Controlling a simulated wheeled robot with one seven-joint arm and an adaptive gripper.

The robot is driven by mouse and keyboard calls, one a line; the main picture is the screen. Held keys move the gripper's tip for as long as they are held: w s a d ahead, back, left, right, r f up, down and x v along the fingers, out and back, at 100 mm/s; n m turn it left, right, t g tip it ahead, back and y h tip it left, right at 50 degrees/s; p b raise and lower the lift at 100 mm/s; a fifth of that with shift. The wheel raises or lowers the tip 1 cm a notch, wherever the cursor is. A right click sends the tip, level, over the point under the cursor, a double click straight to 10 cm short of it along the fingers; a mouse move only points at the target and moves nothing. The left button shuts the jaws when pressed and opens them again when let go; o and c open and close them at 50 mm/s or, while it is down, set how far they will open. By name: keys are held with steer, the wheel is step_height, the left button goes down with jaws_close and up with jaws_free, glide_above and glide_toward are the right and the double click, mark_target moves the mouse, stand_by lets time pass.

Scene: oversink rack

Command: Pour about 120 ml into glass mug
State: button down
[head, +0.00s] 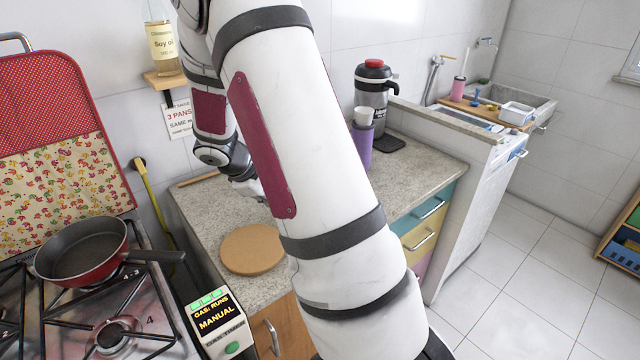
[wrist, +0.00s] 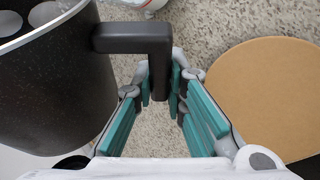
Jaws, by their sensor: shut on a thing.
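My gripper (wrist: 160,82) is shut on the black handle (wrist: 133,40) of a dark speckled vessel (wrist: 50,95). The vessel hangs to the left of the fingers in the wrist view, with a pale rim and pale round shapes inside the rim. I cannot tell how much liquid it holds. In the head view my arm hides the gripper and the vessel. I cannot make out the glass mug for certain. A pale curved edge (wrist: 146,4) at the top of the wrist view is too cut off to name.
A round cork board (head: 252,250) lies on the speckled counter (head: 200,225), and shows right of the gripper (wrist: 270,95). The stove with a red pan (head: 82,252) is at left. A flask (head: 371,98) and purple cup (head: 362,145) stand at the back right.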

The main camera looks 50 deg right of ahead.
steer(key=shift+s+d+r+g, duration=0.15)
steer(key=shift+r+g, duration=0.2)
steer(key=shift+g, duration=0.25)
steer(key=shift+s+f+n+g+h, duration=0.2)
steer(key=shift+f+n+g+h, duration=0.1)
steer(key=shift+g+h, duration=0.15)
steer(key=shift+f+g, duration=0.1)
steer(key=shift+g, duration=0.15)
stand_by(0.7)
